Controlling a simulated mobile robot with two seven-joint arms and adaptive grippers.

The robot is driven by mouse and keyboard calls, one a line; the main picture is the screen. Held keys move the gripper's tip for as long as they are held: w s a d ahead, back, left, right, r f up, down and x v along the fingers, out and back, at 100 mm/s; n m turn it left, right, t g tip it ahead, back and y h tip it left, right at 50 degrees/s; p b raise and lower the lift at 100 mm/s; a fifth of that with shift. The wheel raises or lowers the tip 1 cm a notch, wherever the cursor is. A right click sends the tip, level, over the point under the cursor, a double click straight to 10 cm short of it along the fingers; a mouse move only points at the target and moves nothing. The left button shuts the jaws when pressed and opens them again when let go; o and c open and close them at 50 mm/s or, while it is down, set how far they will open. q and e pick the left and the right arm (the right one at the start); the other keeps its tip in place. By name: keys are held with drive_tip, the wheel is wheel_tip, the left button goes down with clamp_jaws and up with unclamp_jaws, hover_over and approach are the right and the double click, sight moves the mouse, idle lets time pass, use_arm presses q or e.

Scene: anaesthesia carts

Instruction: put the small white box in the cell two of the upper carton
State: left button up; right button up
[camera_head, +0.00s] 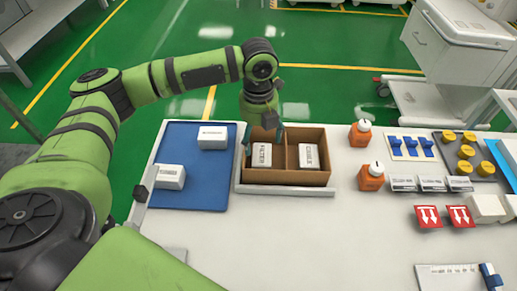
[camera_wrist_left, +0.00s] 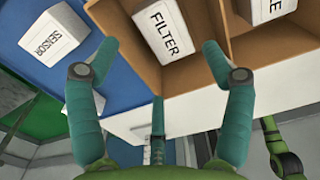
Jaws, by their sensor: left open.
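A brown carton (camera_head: 318,178) with two side-by-side cells stands on the white table. Its left cell holds a white box labelled FILTER (camera_head: 262,155); its right cell holds another labelled white box (camera_head: 309,156). My left gripper (camera_head: 264,137) is open above the left cell. In the left wrist view the left gripper (camera_wrist_left: 160,73) has its fingers spread, with nothing held between them, and the FILTER box (camera_wrist_left: 162,30) lies beyond. Two small white boxes, the back one (camera_head: 212,138) and the front one (camera_head: 170,177), sit on a blue mat (camera_head: 200,193). One reads SENSOR (camera_wrist_left: 62,35).
Right of the carton stand two orange bottles (camera_head: 361,133) (camera_head: 371,177). Further right are blue clips (camera_head: 410,147), yellow-capped items (camera_head: 466,152), small labelled boxes (camera_head: 430,184) and red-white arrow boxes (camera_head: 428,216). The table front is mostly clear.

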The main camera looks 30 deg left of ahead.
sight(258, 154)
use_arm(q)
drive_tip(key=shift+r, duration=2)
